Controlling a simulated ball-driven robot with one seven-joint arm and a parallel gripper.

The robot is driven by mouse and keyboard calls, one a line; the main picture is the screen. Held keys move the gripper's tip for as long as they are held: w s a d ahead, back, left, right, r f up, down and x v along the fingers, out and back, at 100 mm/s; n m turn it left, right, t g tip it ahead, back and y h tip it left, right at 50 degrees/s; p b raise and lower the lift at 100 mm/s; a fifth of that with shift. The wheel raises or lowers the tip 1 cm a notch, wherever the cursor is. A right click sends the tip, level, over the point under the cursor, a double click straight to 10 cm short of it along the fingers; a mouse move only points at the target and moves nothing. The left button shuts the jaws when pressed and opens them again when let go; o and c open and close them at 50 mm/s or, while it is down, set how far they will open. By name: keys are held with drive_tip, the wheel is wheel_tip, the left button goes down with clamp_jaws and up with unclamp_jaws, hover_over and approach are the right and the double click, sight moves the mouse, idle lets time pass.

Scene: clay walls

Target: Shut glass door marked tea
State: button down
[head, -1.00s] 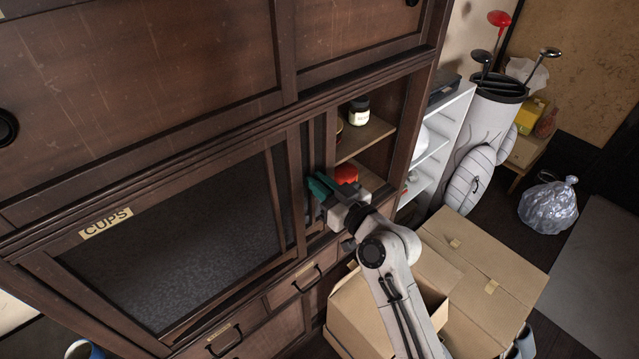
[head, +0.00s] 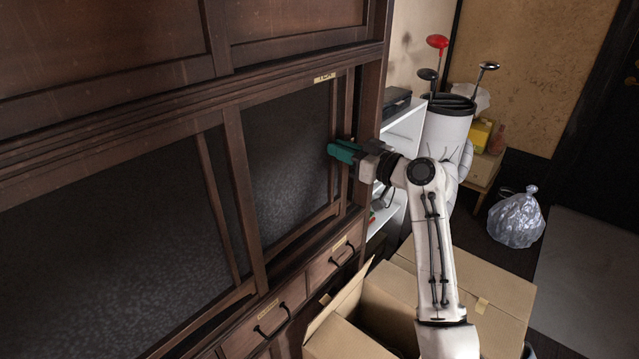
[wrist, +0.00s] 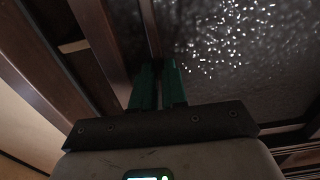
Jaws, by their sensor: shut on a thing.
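The right-hand sliding glass door (head: 288,150) has dark speckled glass in a brown wooden frame and now spans the compartment beside the cabinet's right post. A small pale label (head: 324,78) sits at its top right, too small to read. My gripper (head: 332,151) has green fingers and is at the door's right upright. In the wrist view the fingers (wrist: 158,84) are shut on that narrow wooden upright (wrist: 150,30), with the glass (wrist: 235,50) to its right. My gripper and wrist hide part of the door's right edge, so I cannot tell whether a slim gap remains there.
Another dark glass door (head: 110,240) is at left. Drawers (head: 284,318) with black handles lie below. Open cardboard boxes (head: 390,305) stand under my arm. White shelves (head: 403,130), a golf bag (head: 447,125) and a plastic bag (head: 517,217) are at right.

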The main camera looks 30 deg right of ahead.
drive_tip(key=w+d+b, duration=0.2)
drive_tip(key=d+b, duration=0.1)
drive_tip(key=d, duration=0.3)
drive_tip(key=shift+d, duration=0.25)
drive_tip(key=c, duration=1.2)
unclamp_jaws()
drive_tip(key=shift+d, duration=0.15)
drive_tip(key=shift+o, duration=0.2)
drive_tip(key=v, duration=1)
drive_tip(key=shift+s, duration=0.35)
